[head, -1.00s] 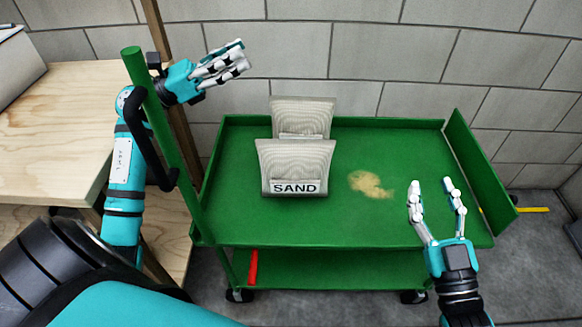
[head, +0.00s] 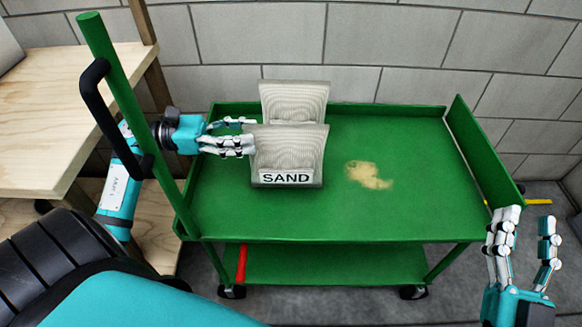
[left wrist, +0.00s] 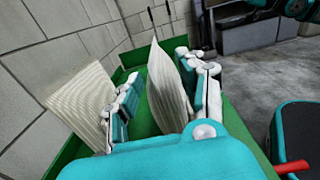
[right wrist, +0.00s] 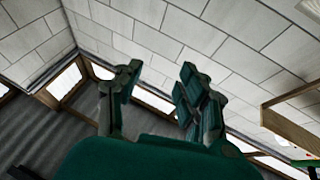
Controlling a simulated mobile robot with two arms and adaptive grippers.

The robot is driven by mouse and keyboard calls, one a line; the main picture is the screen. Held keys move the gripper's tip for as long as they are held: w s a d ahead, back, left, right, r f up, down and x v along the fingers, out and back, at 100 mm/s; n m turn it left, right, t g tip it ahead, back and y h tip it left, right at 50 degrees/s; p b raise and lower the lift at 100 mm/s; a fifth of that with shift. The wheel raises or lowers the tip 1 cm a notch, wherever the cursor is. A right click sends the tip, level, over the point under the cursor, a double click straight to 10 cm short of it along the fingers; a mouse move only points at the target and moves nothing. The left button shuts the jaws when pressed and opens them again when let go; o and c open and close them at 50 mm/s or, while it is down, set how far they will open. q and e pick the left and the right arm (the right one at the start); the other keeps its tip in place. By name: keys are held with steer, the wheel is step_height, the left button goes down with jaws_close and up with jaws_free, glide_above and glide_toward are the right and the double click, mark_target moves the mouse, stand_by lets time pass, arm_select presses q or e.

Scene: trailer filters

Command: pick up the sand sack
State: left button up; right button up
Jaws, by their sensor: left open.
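The front sand sack (head: 288,152), pale and ribbed with a "SAND" label, stands on the green cart's top. A second similar sack (head: 295,100) stands close behind it. My left gripper (head: 251,136) is open at the front sack's left edge. In the left wrist view the front sack (left wrist: 166,88) shows edge-on between the open fingers (left wrist: 165,90), and the rear sack (left wrist: 80,105) lies outside them on the left. I cannot tell whether the fingers touch the front sack. My right gripper (head: 531,222) is open and empty off the cart's front right corner.
The green cart (head: 400,145) has raised edges, a lower shelf (head: 330,262) and a handle post at left. Spilled sand (head: 368,175) lies right of the sacks. A wooden bench (head: 50,110) stands left. A block wall (head: 400,50) is close behind. The cart's right side is mostly clear.

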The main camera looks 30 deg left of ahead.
mark_target(280, 125)
arm_select(q)
steer(key=shift+w+d, duration=0.2)
steer(key=shift+d, duration=0.15)
steer(key=x, duration=0.2)
steer(key=r+x, duration=0.1)
steer(key=x, duration=0.3)
steer(key=shift+w+r, duration=0.2)
steer(key=shift+w, duration=0.2)
jaws_close()
arm_select(e)
steer(key=shift+s+d+r+t+y, duration=0.1)
steer(key=shift+s+r+t+y, duration=0.05)
steer(key=shift+s+r+t, duration=0.4)
steer(key=shift+s+d+r+t+y, duration=0.15)
steer(key=shift+s+r+t, duration=0.15)
steer(key=shift+r, duration=0.3)
arm_select(q)
steer(key=shift+r, duration=0.15)
